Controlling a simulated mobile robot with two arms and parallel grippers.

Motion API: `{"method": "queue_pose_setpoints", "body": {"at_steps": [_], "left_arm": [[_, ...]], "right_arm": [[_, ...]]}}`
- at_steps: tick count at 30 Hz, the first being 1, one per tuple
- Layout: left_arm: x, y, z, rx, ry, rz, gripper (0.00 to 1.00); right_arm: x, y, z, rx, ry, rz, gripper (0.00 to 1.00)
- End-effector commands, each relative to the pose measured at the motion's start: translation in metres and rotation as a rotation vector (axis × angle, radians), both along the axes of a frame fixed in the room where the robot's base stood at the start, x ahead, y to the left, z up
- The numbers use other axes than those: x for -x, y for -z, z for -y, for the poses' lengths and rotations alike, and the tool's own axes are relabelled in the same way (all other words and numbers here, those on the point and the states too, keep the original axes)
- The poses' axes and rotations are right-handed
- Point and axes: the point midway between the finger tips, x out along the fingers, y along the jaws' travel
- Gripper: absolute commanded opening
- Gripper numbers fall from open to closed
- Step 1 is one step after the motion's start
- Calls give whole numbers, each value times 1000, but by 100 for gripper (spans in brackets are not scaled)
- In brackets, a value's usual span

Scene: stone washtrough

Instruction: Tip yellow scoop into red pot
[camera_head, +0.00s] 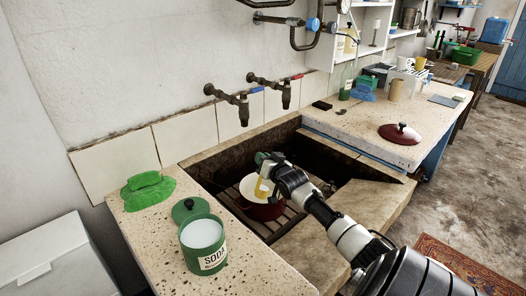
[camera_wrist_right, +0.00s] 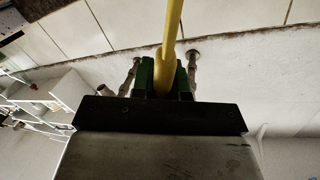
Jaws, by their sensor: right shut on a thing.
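The red pot (camera_head: 262,208) stands on a slatted rack in the stone sink. It is open, and its pale inside shows. My right gripper (camera_head: 266,161) is above the pot and shut on the handle of the yellow scoop (camera_head: 263,187). The scoop hangs over the pot's opening, its lower end pointing down; I cannot tell whether it touches the pot. In the right wrist view the yellow handle (camera_wrist_right: 171,40) runs between the green fingers (camera_wrist_right: 163,76). The scoop's bowl is partly hidden, and I cannot tell what it holds. My left gripper is out of view.
A green soda tin (camera_head: 203,245) with white contents stands on the near counter, its lid (camera_head: 190,208) behind it. A green cloth (camera_head: 148,190) lies nearby. A dark red lid (camera_head: 400,134) lies on the far counter. Taps (camera_head: 242,108) project above the sink's back edge.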

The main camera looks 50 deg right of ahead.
Motion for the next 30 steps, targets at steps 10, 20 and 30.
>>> {"method": "queue_pose_setpoints", "body": {"at_steps": [10, 20, 30], "left_arm": [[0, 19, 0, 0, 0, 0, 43], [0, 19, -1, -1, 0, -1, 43], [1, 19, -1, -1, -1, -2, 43]], "right_arm": [[3, 5, 20, -133, 0, 21, 0], [4, 3, 23, -156, 2, 26, 0], [3, 3, 23, -155, 2, 25, 0]]}}
